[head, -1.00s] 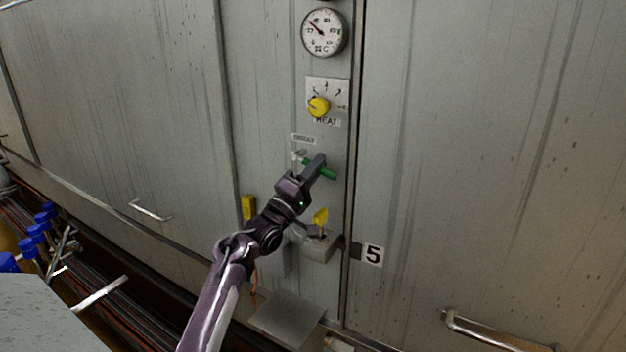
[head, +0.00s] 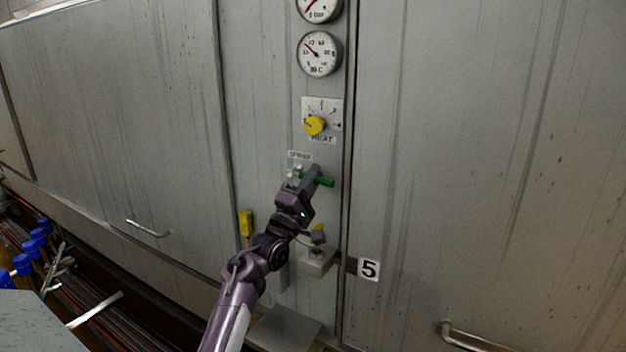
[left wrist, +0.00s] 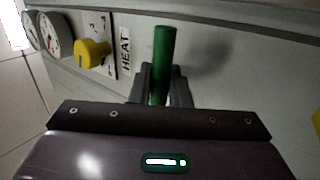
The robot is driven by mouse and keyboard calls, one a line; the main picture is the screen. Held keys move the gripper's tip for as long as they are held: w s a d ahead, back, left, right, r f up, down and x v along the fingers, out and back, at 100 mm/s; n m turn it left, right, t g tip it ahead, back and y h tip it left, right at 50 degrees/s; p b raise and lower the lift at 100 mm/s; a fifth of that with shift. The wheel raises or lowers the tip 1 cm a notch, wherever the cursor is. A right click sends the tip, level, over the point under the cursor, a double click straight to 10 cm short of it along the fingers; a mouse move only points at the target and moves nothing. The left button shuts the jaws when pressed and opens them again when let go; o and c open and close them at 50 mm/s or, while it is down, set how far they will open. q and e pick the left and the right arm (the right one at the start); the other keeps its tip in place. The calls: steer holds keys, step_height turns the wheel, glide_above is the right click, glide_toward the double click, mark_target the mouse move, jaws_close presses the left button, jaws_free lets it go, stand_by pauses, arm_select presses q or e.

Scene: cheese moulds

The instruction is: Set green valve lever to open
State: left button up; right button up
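The green valve lever (head: 326,182) sticks out to the right, roughly level, on the grey panel under a small label. In the left wrist view the lever (left wrist: 163,62) stands between my two fingers, which appear to close on it from both sides. My left gripper (head: 313,178) reaches up to it from below and hides part of the lever and its pivot. White valve fittings (head: 295,172) show just left of the gripper. My right gripper is not in view.
Above the lever are a yellow HEAT knob (head: 314,126) and a round dial gauge (head: 319,54). Below are a grey box (head: 317,263) and a number 5 plate (head: 369,269). A yellow piece (head: 246,222) is at left. A door handle (head: 478,337) is at lower right.

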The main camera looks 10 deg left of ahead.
arm_select(q)
steer(key=shift+o, duration=0.5)
steer(key=shift+w, duration=0.1)
steer(key=shift+f, duration=0.1)
steer(key=shift+s+a+f, duration=0.15)
steer(key=shift+s+f, duration=0.05)
steer(key=shift+s, duration=0.05)
steer(key=b+v, duration=0.3)
steer(key=v, duration=0.4)
steer(key=shift+r, duration=0.1)
